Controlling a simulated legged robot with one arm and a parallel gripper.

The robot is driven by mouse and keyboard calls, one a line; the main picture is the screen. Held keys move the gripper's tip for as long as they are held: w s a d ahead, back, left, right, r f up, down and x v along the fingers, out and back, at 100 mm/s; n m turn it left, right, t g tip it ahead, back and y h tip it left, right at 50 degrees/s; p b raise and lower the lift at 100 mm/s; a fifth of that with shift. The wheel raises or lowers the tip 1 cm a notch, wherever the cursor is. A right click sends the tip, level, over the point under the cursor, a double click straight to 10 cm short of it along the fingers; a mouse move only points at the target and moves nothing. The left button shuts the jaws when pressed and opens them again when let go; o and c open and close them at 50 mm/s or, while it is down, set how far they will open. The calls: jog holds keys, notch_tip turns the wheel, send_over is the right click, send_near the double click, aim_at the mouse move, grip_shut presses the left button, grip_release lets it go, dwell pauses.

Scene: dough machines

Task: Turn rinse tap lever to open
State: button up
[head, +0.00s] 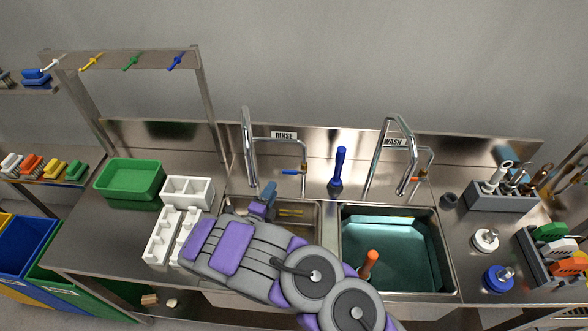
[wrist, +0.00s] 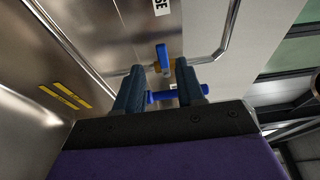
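The rinse tap (head: 304,155) stands behind the left basin, below the RINSE label. Its short blue lever (head: 290,172) points left from a brass-coloured fitting in the head view. In the wrist view the lever (wrist: 162,53) lies ahead, in line with the gap between my fingertips. My gripper (head: 268,188) is over the back of the left basin, left of and nearer than the lever. In the wrist view my gripper (wrist: 160,70) is open, its two dark fingers apart with nothing held. I cannot tell whether a fingertip touches the lever.
A blue-handled brush (head: 340,160) stands upright right of the rinse tap; its handle (wrist: 165,96) also shows beyond my fingers in the wrist view. A tall curved spout (head: 247,145) rises left of my gripper. The wash basin (head: 395,250) holds teal water.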

aim_at(294, 172)
jog(key=shift+b+x, duration=1.25)
jog(key=shift+x, duration=2.45)
jog(key=shift+w+a, duration=0.1)
jog(key=shift+w+b, duration=0.25)
jog(key=shift+b, duration=0.05)
